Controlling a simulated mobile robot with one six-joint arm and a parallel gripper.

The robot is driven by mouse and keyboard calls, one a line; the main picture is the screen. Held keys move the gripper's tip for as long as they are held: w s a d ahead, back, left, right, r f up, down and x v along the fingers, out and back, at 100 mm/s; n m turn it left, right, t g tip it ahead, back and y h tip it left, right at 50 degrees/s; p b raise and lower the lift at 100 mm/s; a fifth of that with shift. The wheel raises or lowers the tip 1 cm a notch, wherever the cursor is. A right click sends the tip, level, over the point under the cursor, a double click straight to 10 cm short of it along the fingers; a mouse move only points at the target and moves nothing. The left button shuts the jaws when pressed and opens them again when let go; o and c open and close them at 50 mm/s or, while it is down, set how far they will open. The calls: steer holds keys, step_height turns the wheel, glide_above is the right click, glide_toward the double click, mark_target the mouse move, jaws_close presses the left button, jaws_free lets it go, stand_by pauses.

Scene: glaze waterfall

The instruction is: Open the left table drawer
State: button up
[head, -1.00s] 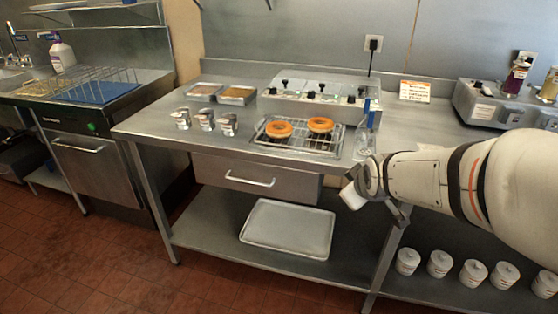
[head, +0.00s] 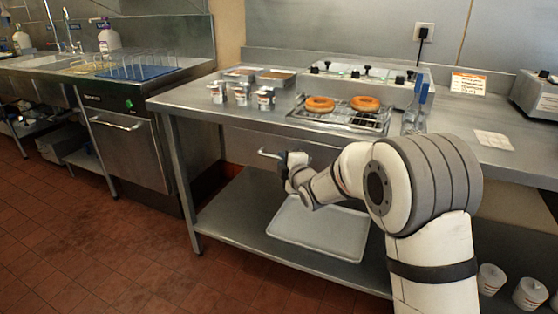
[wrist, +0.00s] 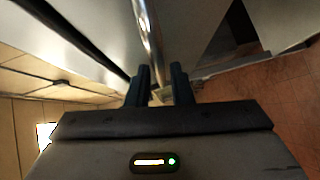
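The left table drawer (head: 240,146) is a plain steel front under the tabletop and looks closed. Its bar handle (head: 268,153) shows just left of my gripper, which hides the handle's right part. My gripper (head: 287,165) is at the handle, in front of the drawer. In the wrist view the handle (wrist: 149,35) runs as a bright bar down towards the gap between my two dark fingers (wrist: 162,80). The fingers are apart, with a gap visible between them. I cannot tell whether either finger touches the bar.
A wire rack (head: 345,119) with two donuts, several small cups and an appliance stand on the tabletop. A tray (head: 320,232) lies on the lower shelf below the drawer. The tiled floor (head: 110,235) in front at the left is clear.

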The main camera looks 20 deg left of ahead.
steer(key=shift+x, duration=1.3)
steer(key=shift+c, duration=0.4)
jaws_close()
